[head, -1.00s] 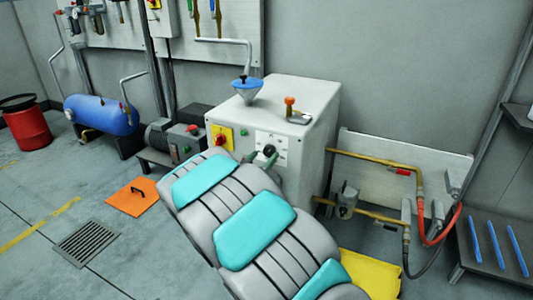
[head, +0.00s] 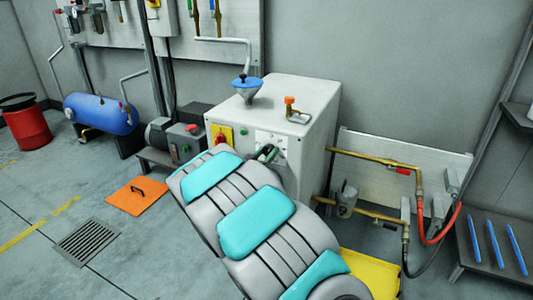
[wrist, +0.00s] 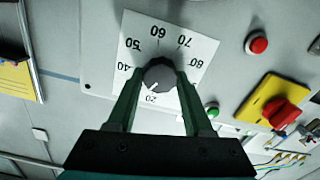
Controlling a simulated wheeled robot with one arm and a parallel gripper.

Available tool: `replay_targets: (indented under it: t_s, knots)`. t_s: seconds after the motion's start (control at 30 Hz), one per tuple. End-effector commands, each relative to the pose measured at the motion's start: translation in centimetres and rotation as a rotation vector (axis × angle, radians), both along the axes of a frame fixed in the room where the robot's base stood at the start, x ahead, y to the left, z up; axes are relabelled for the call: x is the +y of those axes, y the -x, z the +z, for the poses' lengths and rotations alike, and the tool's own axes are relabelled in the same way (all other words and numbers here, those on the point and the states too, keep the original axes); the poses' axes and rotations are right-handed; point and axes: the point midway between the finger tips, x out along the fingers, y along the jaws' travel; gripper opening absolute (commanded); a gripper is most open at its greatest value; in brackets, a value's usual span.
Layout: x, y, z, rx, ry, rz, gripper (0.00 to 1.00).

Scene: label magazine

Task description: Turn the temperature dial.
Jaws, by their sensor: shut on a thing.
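The temperature dial (wrist: 159,75) is a dark grey round knob on a white scale plate (wrist: 178,42) in the wrist view. The plate bears numbers from 20 to 80, with 60 at the top of the picture. A pale mark on the knob points to the lower left, between 20 and 40. My gripper (wrist: 158,88) is shut on the dial, one green finger on each side. In the head view my gripper (head: 268,153) is at the front of the white machine (head: 300,100), and my arm hides most of the dial.
A red knob on a yellow plate (wrist: 272,102), a red button (wrist: 257,44) and a green button (wrist: 211,110) are right of the dial in the wrist view. In the head view, brass pipes (head: 370,158) run right of the machine and a blue tank (head: 100,115) stands left.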

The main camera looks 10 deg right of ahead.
Motion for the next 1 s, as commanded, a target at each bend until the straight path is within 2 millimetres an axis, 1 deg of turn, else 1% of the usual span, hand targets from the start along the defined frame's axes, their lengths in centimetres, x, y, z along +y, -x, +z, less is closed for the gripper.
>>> replay_targets:
  t_s: [0.03,0.07,0.33,0.67,0.87,1.0]
  knots:
    - [0.00,0.00,0.00,0.000,0.000,0.000,0.34]
    - [0.00,0.00,0.00,0.000,0.000,0.000,0.31]
    - [0.01,0.01,0.00,0.000,0.000,0.000,0.00]
    - [0.00,0.02,-0.16,-0.019,-0.027,0.000,0.00]
    - [0.04,0.03,-0.36,-0.078,-0.110,0.001,0.00]
    - [0.04,0.05,-0.46,-0.144,-0.202,0.001,0.00]
